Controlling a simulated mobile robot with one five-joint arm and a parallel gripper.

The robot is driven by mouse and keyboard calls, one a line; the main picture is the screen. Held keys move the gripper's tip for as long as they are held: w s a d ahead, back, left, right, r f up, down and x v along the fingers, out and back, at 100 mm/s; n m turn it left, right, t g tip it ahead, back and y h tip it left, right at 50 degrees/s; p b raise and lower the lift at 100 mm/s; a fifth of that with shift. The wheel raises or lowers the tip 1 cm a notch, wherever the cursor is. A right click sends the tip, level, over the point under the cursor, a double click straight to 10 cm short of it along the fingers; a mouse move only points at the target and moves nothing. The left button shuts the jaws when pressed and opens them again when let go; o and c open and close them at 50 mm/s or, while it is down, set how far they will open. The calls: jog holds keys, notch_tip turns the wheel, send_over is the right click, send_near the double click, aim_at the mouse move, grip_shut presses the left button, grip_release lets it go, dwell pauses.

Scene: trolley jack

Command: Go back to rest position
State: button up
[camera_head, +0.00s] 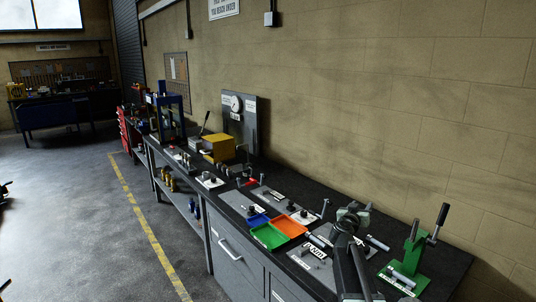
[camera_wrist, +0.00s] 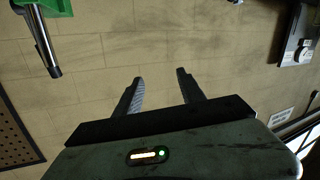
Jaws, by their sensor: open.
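My gripper (camera_wrist: 161,88) shows in the wrist view with its two dark fingers spread apart and nothing between them. Behind the fingers is only the tan block wall (camera_wrist: 150,45), which looks upside down in this view. In the head view my arm rises at the lower right over the workbench (camera_head: 448,262), and its end (camera_head: 352,214) is above the bench top. The fingers are too small to make out there. No held object shows in either view.
A green lever tool (camera_head: 412,256) stands right of my arm; part of it shows in the wrist view (camera_wrist: 45,8). Green (camera_head: 269,237) and orange (camera_head: 290,226) trays lie left of the arm. A gauge board (camera_head: 240,120) stands farther back. The floor (camera_head: 85,215) left is mostly clear.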

jog(key=s+a+f+n+t+y+b, duration=0.1)
jog(key=s+a+f+n+y+b, duration=0.15)
jog(key=a+n+y, duration=0.6)
jog(key=s+a+f+n+t+y+b, duration=0.1)
jog(key=a+f+n+t+y, duration=0.15)
jog(key=a, duration=1.05)
jog(key=s+a+f+n+g+y+b, duration=0.1)
jog(key=s+a+f+g+y, duration=0.2)
jog(key=s+a+f+g, duration=0.5)
jog(key=s+d+f+m+g+h, duration=0.1)
jog(key=s+d+f+m+g, duration=0.1)
jog(key=s, duration=0.5)
jog(key=s+d+f+m+g+h, duration=0.2)
jog(key=s+d+f+m+g, duration=0.1)
jog(key=s+f, duration=0.4)
jog(key=s+d+f+m+g+h, duration=0.1)
jog(key=s+d+f+g, duration=0.3)
jog(key=s, duration=0.4)
jog(key=shift+s+d+f+m+h, duration=0.15)
jog(key=shift+d+f+m+h, duration=0.25)
jog(key=shift+d+f+m, duration=0.3)
jog(key=shift+g, duration=0.25)
